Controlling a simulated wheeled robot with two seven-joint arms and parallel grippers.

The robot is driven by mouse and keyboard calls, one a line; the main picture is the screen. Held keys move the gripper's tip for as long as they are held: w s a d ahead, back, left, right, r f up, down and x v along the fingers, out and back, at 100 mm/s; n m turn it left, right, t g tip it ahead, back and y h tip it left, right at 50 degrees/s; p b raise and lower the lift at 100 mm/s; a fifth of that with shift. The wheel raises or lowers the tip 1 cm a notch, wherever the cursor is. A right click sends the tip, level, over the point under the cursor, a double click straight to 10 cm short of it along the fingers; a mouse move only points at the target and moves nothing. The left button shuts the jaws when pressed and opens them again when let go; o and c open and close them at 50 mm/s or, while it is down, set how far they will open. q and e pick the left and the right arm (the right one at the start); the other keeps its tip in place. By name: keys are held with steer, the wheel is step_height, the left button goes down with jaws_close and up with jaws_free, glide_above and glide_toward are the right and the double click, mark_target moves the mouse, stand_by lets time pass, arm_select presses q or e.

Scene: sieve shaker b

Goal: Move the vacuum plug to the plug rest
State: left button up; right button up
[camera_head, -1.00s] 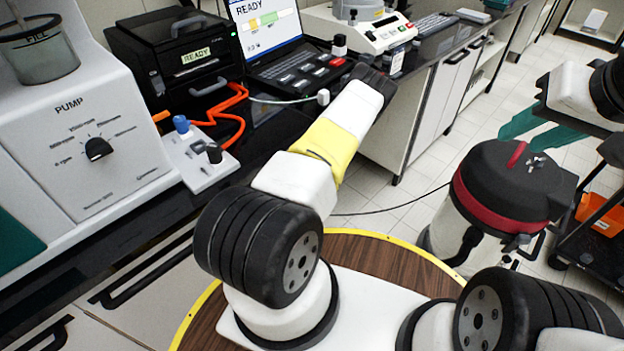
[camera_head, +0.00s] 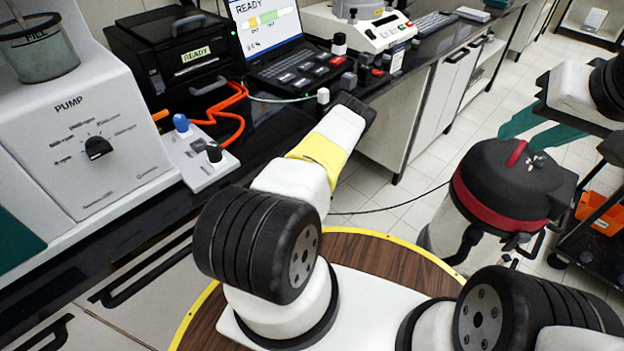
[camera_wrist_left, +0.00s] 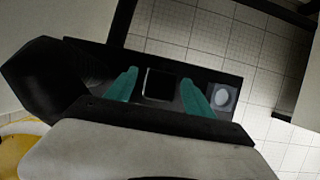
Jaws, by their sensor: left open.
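The vacuum (camera_head: 510,190), with a black lid and red band, stands on the floor at right in the head view. A thin black cable (camera_head: 395,207) runs from it leftward behind my left arm. I cannot make out the vacuum plug or the plug rest in either view. My left gripper is hidden behind its own wrist in the head view.
The dark bench carries a pump (camera_head: 85,140), a black printer (camera_head: 180,65), a laptop (camera_head: 270,35) and a white instrument (camera_head: 365,32). An orange cable (camera_head: 240,115) lies by the printer. A black cart with an orange bin (camera_head: 603,214) stands at far right. Tiled floor is open between bench and vacuum.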

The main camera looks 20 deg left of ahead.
arm_select(q)
steer(key=shift+c, duration=0.2)
jaws_close()
steer(key=shift+w+r, duration=0.1)
steer(key=shift+r, duration=0.05)
